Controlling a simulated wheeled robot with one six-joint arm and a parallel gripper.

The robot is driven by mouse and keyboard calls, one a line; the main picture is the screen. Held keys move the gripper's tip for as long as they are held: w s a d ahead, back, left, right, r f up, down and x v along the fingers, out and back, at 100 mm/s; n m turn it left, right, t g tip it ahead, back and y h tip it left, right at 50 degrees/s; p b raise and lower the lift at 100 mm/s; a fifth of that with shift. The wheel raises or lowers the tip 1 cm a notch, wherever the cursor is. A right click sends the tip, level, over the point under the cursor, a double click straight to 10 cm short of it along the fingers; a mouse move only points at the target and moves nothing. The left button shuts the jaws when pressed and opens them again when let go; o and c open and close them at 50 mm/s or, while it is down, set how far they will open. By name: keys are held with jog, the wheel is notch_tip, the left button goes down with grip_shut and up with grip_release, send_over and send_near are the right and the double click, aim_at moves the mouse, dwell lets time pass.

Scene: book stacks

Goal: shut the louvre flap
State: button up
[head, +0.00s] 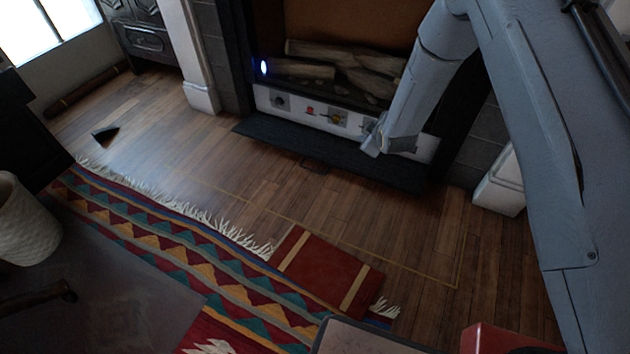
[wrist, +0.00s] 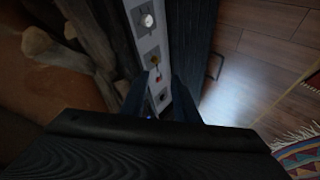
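I cannot pick out a louvre flap with certainty. A white control panel (head: 322,118) runs along the bottom of the fireplace. It bears a grey knob (head: 280,101) at the left, a small red control (head: 310,111) and a yellow one (head: 337,118). My gripper (head: 374,143) is in front of the panel's right part and hides some of it. In the wrist view my gripper (wrist: 160,98) has its two fingers apart with nothing held between them. Beyond them show the panel (wrist: 150,40), a round pale knob (wrist: 147,20) and the yellow and red controls.
A dark hearth slab (head: 330,156) lies before the fireplace. A small dark outlined fitting (head: 315,166) is at its front edge. Logs (head: 345,65) lie above the panel. A patterned rug (head: 190,255) and a red book-like object (head: 322,267) lie nearer. Wooden floor between is clear.

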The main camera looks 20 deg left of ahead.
jog(key=s+a+f+n+y+b, duration=0.1)
jog(key=a+f+b, duration=0.3)
jog(key=f, duration=0.5)
jog(key=s+a+f+n+t+y+b, duration=0.1)
jog(key=a+f+n+y+b, duration=0.1)
jog(key=f, duration=0.7)
jog(key=s+a+f+n+t+y+b, duration=0.1)
jog(key=a+f+n+b, duration=0.3)
jog(key=a+f, duration=0.4)
jog(key=shift+s+a+f+n+y+b, duration=0.15)
jog(key=shift+s+f+y+b, duration=0.1)
jog(key=shift+f+y+b, duration=0.15)
jog(key=shift+s+a+f+n+y+b, duration=0.15)
jog(key=shift+s+f+y+b, duration=0.15)
jog(key=shift+f+b, duration=0.2)
jog(key=shift+w+a+f, duration=0.1)
jog(key=shift+f, duration=0.05)
jog(key=b+x, duration=0.4)
jog(key=x, duration=0.3)
jog(key=shift+w+a, duration=0.1)
jog(key=shift+a, duration=0.05)
grip_shut()
